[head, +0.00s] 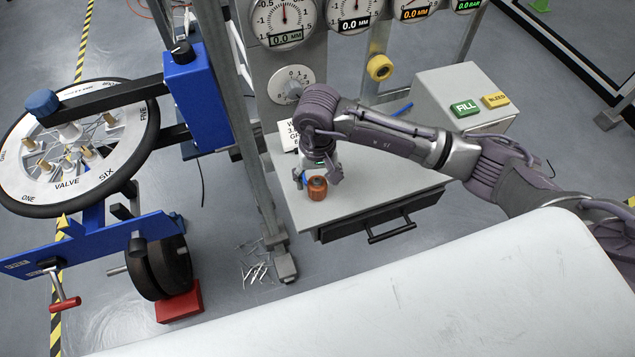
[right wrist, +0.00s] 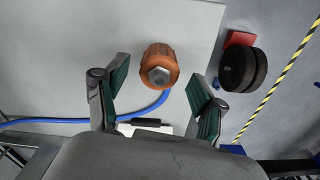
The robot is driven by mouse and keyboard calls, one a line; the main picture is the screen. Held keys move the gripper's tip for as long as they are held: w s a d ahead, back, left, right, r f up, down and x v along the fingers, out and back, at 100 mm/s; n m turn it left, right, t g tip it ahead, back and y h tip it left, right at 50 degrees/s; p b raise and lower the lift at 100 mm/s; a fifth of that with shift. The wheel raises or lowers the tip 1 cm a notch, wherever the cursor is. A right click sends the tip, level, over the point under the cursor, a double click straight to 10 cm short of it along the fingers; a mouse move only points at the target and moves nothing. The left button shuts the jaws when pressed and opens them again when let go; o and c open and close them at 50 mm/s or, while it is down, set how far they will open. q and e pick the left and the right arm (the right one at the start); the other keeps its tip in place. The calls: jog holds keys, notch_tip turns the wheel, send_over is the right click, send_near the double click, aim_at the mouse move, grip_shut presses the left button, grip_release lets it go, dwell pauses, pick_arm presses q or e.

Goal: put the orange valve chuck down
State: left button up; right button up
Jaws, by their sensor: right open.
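The orange valve chuck (head: 317,188) stands on the light grey top of a small drawer table (head: 370,193), near its left front corner. In the right wrist view the chuck (right wrist: 159,66) shows its hex end, with a blue hose (right wrist: 140,112) beside it. My right gripper (head: 319,176) is open at the chuck. In the right wrist view its two green-padded fingers (right wrist: 163,88) are spread to either side, with a gap between each finger and the chuck. My left gripper is not in view.
A grey post (head: 240,130) rises left of the table. A box with FILL (head: 465,107) and BLEED (head: 495,99) buttons stands at the back right. A wheel on a blue stand (head: 75,150) is at left. The tabletop right of the chuck is clear.

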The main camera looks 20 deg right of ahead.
aim_at(318, 183)
notch_tip(318, 183, up, 10)
jog(key=b, duration=0.2)
jog(key=shift+f+b, duration=0.15)
jog(key=shift+b, duration=0.2)
